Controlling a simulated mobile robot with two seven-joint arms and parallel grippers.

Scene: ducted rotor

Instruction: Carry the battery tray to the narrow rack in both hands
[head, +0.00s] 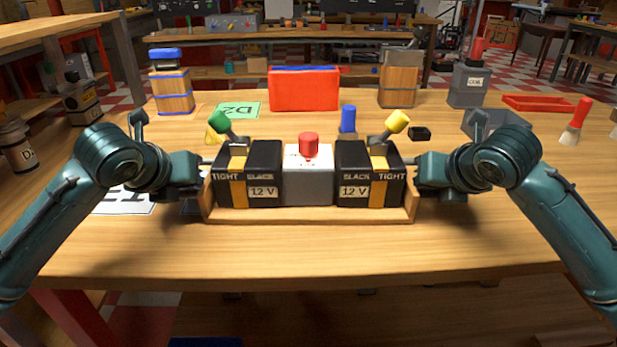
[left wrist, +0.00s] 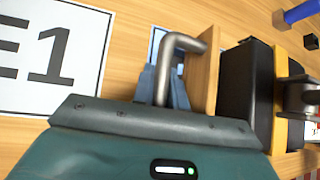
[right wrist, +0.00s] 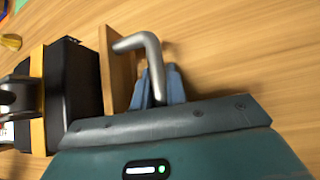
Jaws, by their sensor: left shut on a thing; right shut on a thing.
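The wooden battery tray (head: 310,215) is at the middle of the workbench in the head view. It carries two black 12 V batteries, a left one (head: 264,160) and a right one (head: 352,165), with a white box with a red knob (head: 307,178) between them. Orange straps cross the batteries, with a green-tipped lever on the left and a yellow-tipped lever on the right. My left gripper (head: 204,172) is shut on the bent metal handle (left wrist: 183,44) at the tray's left end. My right gripper (head: 413,172) is shut on the right handle (right wrist: 137,42). The tray looks level; clearance below is unclear. I cannot identify the narrow rack.
Behind the tray stand a red bin (head: 303,90), a wooden canister (head: 171,92), a grey canister (head: 469,85) and a blue-handled object (head: 348,118). A printed sheet (left wrist: 45,55) lies left of the tray. The bench front is clear.

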